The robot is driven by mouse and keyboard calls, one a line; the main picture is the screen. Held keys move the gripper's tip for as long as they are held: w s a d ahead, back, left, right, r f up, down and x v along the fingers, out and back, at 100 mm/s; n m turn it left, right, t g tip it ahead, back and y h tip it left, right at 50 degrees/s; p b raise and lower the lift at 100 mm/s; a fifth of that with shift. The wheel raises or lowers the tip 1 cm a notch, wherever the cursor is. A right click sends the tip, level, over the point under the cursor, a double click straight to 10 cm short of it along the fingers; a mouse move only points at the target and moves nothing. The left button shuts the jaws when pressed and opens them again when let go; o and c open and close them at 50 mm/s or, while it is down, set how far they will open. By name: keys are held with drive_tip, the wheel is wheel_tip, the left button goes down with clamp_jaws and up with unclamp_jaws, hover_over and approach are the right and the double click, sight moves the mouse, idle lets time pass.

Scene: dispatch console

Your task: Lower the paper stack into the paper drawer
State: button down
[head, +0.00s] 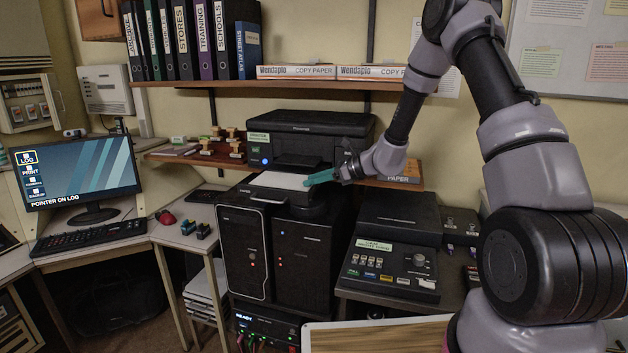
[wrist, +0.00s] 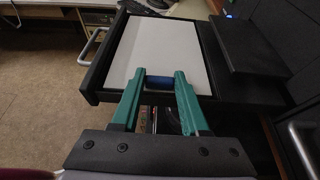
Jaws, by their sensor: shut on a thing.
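The white paper stack (wrist: 155,47) lies flat within the outline of the black paper drawer (wrist: 93,82), which is pulled out of the printer. In the head view the stack (head: 279,181) shows as a white sheet at the drawer front (head: 262,194). My gripper (wrist: 163,80) is at the near edge of the stack, its teal fingers shut on a blue piece (wrist: 160,83) at that edge. In the head view my gripper (head: 318,178) reaches in from the right. I cannot tell whether the stack touches the drawer floor.
The black printer (head: 310,135) stands behind the drawer, below a shelf (head: 290,83) with binders and copy paper boxes. Black cabinets (head: 300,255) stand beneath. A dark console (head: 390,265) is at the right, and a desk with a monitor (head: 80,172) at the left.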

drive_tip(key=shift+c, duration=1.7)
unclamp_jaws()
drive_tip(key=v, duration=1)
drive_tip(key=s+d+r+n+g+h, duration=0.2)
drive_tip(key=s+r+n+h, duration=0.2)
drive_tip(key=s+r+n, duration=0.85)
drive_tip(key=s+d+r+n+t+h, duration=0.2)
drive_tip(key=s+d+r+h, duration=0.1)
drive_tip(key=s, duration=0.5)
drive_tip(key=s+d+r+n+t+h, duration=0.2)
drive_tip(key=s+d+r, duration=0.4)
drive_tip(key=s, duration=0.3)
drive_tip(key=shift+s+d+r+n+t+h, duration=0.3)
drive_tip(key=shift+r+n+h, duration=0.3)
drive_tip(key=shift+n+h, duration=0.2)
